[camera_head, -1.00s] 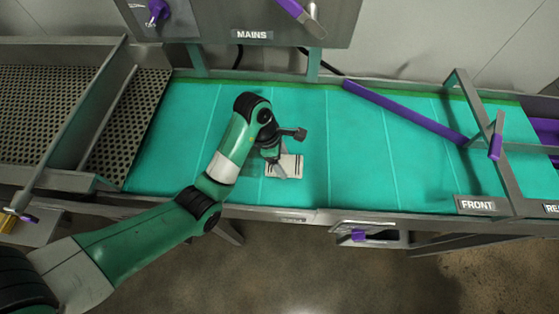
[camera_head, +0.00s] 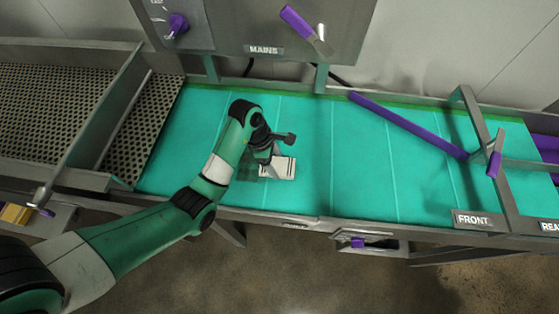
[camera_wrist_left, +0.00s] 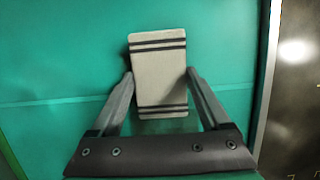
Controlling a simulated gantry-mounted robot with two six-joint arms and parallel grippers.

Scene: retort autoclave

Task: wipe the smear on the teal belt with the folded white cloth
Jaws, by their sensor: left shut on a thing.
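The folded white cloth (camera_head: 284,168) with dark stripes lies flat at the teal belt (camera_head: 358,170), in the belt's left half. My left gripper (camera_head: 270,160) is shut on it from above. In the left wrist view the two fingers (camera_wrist_left: 160,84) grip the cloth (camera_wrist_left: 158,66) by its long sides, with the teal belt (camera_wrist_left: 60,60) behind it. A faint darker patch, probably the smear (camera_head: 248,172), shows just left of the cloth; its full outline is hidden by the arm and cloth. My right gripper is not in view.
A purple bar (camera_head: 408,126) runs diagonally across the belt to the right. A metal frame (camera_head: 478,125) stands over the belt's right end. The MAINS panel (camera_head: 264,50) hangs behind. A perforated metal tray (camera_head: 50,105) adjoins on the left.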

